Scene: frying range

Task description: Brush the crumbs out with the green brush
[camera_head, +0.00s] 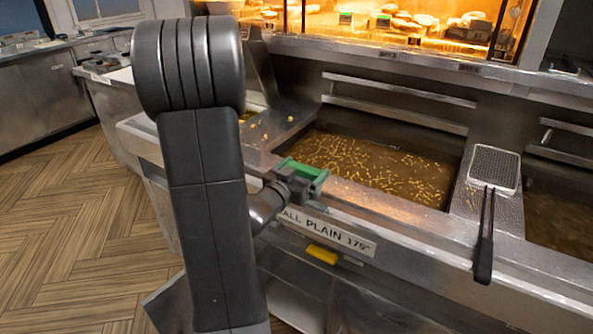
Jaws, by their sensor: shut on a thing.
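My gripper (292,184) is at the front edge of the fryer, shut on the green brush (306,169). The green brush block shows between and beyond the jaws; its bristles are hidden. It is at the near left corner of the oil vat (330,133). Many yellow-brown crumbs (370,165) are spread over the brown oil in the vat. A few crumbs also lie on the metal ledge (265,135) to its left. Whether the brush touches the rim, I cannot tell.
A skimmer with a black handle (484,255) lies on the divider right of the vat, with a second vat (555,215) beyond it. A label (325,232) reading "PLAIN 175°" is on the front. A lit food cabinet (400,22) stands behind. The floor at left is clear.

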